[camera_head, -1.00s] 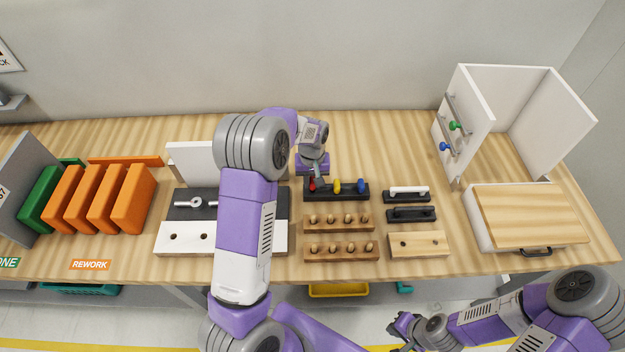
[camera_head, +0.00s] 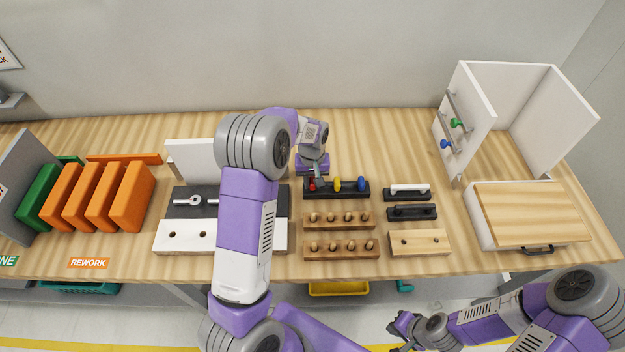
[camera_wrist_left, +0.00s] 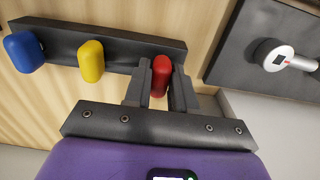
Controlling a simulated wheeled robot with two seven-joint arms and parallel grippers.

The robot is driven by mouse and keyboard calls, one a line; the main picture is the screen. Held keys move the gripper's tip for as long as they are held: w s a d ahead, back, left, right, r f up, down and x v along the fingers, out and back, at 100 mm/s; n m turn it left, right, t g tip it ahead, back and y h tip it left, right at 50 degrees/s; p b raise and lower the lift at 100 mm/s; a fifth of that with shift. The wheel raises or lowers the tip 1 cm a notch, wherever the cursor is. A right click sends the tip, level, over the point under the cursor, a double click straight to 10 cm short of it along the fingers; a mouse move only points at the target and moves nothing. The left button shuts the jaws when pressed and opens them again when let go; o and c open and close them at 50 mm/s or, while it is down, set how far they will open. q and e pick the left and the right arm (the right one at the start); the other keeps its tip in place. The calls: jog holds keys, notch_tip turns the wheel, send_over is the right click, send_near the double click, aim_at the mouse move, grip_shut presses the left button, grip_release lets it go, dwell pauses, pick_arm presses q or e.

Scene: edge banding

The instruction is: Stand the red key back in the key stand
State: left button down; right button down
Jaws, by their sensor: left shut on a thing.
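The key stand (camera_head: 348,193) is a dark block on the table; it also shows in the left wrist view (camera_wrist_left: 121,45). A yellow key (camera_head: 337,184) and a blue key (camera_head: 361,186) stand in it. The red key (camera_head: 312,185) is at the stand's left end in the head view. In the left wrist view the red key (camera_wrist_left: 161,74) is between the fingers of my left gripper (camera_wrist_left: 160,85), which is shut on it. The red key's lower end is hidden, so how deep it sits is unclear. My right gripper (camera_head: 398,326) is low at the right, away from the stand; its jaws are too small to judge.
Wooden racks with several pegs (camera_head: 340,249) stand in front of the key stand. Black blocks with handles (camera_head: 411,213) are to its right. A dark panel with a silver tool (camera_head: 195,201) lies to its left. A white cabinet (camera_head: 470,110) stands at the right.

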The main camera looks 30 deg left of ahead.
pick_arm(q)
jog(key=shift+f, duration=0.25)
dwell(0.4)
jog(key=c, duration=0.8)
grip_release()
jog(key=shift+c, duration=0.2)
jog(key=shift+r+p, duration=1.65)
jog(key=shift+r, duration=0.85)
